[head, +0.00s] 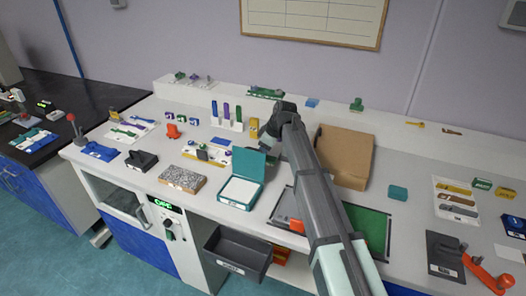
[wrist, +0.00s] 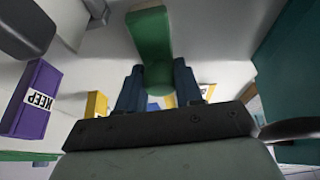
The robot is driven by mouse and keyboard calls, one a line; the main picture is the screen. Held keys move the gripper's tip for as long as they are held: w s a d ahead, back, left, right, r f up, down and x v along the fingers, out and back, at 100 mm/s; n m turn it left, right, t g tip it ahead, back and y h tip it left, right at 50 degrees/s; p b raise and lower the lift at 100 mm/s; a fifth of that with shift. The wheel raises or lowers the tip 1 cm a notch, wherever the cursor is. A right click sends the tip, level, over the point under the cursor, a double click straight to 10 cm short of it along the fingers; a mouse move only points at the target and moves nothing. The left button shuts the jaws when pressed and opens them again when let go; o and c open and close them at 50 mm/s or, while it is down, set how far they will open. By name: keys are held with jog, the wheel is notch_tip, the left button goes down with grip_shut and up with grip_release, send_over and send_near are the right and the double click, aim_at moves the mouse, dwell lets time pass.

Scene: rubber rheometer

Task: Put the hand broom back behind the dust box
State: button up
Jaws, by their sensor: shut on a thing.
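My gripper (head: 270,127) is over the white worktop, at the middle of the head view, next to a small yellow block (head: 254,127). In the wrist view, its two dark blue fingers (wrist: 158,88) are shut on a green thing (wrist: 150,38) with a broad, rounded end. This may be the hand broom; its far part is hidden. In the head view my arm hides what I hold. I cannot tell surely which container is the dust box; a dark grey open bin (head: 237,253) with an unreadable label sits below the worktop's front edge.
A teal box (head: 240,191) with its lid up stands in front of my gripper. A brown cardboard box (head: 343,156) is to the right. A purple block marked KEEP (wrist: 32,98) is close by in the wrist view. A raised ledge runs along the back.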

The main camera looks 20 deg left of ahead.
jog(key=o, duration=1)
jog(key=shift+r, duration=0.1)
jog(key=v, duration=1.2)
